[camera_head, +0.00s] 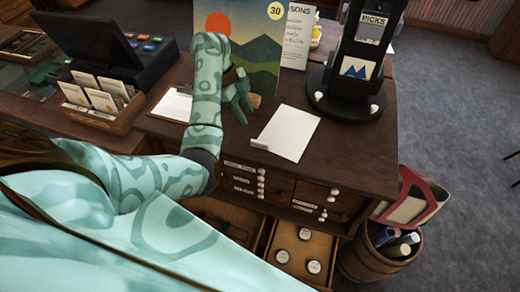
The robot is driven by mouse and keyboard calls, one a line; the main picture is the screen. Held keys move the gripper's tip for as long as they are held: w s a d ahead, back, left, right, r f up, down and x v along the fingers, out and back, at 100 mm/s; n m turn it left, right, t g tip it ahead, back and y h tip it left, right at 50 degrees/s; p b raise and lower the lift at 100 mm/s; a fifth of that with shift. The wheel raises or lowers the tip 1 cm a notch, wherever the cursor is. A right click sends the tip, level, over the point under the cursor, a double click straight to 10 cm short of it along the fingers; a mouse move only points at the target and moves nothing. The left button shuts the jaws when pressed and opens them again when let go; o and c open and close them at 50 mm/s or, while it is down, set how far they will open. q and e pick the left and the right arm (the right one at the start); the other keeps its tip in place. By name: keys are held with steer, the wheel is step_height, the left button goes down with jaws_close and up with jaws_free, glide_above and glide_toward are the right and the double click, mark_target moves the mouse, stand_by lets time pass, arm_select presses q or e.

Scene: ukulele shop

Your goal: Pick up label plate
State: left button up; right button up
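A small pale strip, which looks like the label plate (260,145), lies at the lower left corner of a white sheet (290,133) on the wooden counter. Small label plates also sit on the drawer fronts, such as one at the upper left drawer (240,167). My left gripper (245,113) points down over the counter, above and left of the sheet. Its fingers look apart with nothing visible between them. It is clear of the pale strip. My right gripper is out of view.
A picks stand (347,70) is right of the sheet; a mountain poster (252,45) stands behind. A clipboard (174,104), card box (103,105) and register (100,42) are left. An open drawer (297,255) and barrel (375,255) are below.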

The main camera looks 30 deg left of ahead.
arm_select(q)
steer(key=b, duration=0.2)
glide_above(259, 142)
steer(key=a, duration=0.3)
steer(key=f, duration=0.4)
steer(key=shift+w+d+f, duration=0.1)
steer(key=shift+d+f, duration=0.1)
steer(key=shift+f, duration=0.2)
steer(key=shift+d+f+b, duration=0.25)
steer(key=shift+f+b, duration=0.1)
steer(key=shift+f, duration=0.1)
steer(key=b+x, duration=0.1)
steer(key=x, duration=0.3)
steer(key=shift+s+d+f, duration=0.15)
steer(key=shift+s+f, duration=0.15)
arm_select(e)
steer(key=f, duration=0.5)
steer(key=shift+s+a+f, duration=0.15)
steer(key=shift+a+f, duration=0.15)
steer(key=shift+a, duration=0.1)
arm_select(q)
jaws_close()
